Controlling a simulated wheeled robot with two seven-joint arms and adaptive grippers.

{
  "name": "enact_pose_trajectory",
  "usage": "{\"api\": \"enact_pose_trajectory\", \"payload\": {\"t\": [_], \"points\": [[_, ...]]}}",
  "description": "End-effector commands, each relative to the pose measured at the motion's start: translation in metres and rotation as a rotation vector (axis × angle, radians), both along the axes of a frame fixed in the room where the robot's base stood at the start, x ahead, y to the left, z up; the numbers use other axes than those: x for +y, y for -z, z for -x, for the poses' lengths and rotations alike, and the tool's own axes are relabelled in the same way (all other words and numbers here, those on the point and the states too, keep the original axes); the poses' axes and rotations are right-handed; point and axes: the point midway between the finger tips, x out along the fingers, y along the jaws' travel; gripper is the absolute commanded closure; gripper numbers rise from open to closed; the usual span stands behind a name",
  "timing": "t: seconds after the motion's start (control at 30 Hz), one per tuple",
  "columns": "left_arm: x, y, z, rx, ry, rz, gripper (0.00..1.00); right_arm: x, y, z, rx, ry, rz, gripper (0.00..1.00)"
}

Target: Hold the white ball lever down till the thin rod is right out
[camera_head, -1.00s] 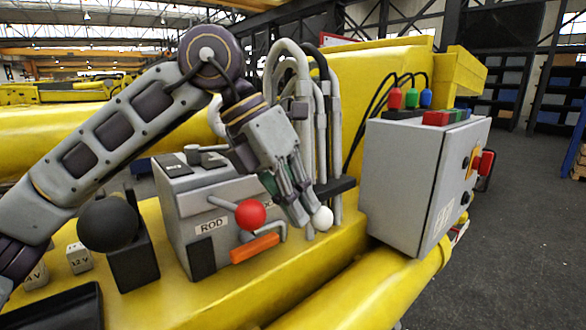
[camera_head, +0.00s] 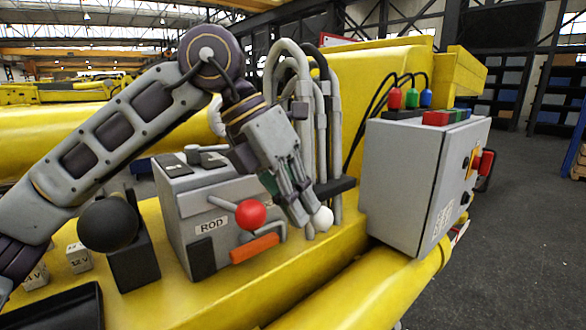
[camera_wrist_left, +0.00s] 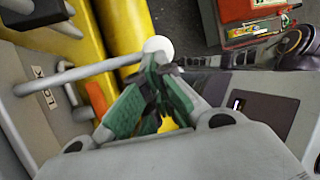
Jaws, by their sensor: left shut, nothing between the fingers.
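The white ball lever (camera_head: 322,219) sticks out from the front of the grey valve box (camera_head: 228,190). In the left wrist view its white ball (camera_wrist_left: 158,48) sits right at the fingertips, at the end of a grey bar. My left gripper (camera_head: 306,221) points down with its fingers shut and empty, its tips against or very close to the ball. Its green-padded fingers (camera_wrist_left: 150,85) show in the left wrist view. The red ball lever (camera_head: 250,213) stands to the left, above an orange handle (camera_head: 254,248). The thin rod cannot be made out. My right gripper is not in view.
A grey control box (camera_head: 415,185) with a red knob stands to the right. Grey hoses (camera_head: 290,70) rise behind the gripper. A black ball (camera_head: 107,223) on a black stand is at the left. Yellow boom surfaces lie below and behind.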

Motion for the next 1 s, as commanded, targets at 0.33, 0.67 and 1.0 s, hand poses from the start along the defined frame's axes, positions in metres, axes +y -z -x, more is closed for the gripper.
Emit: {"api": "enact_pose_trajectory", "payload": {"t": [0.33,0.67,1.0], "points": [[-0.001,0.004,0.001,0.004,0.004,-0.006,1.00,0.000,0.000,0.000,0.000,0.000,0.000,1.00],[-0.001,0.003,0.001,0.004,0.004,-0.006,1.00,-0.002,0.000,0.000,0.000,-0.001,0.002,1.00],[0.006,-0.012,-0.001,0.003,0.002,-0.002,1.00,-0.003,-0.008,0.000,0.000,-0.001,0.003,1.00]]}}
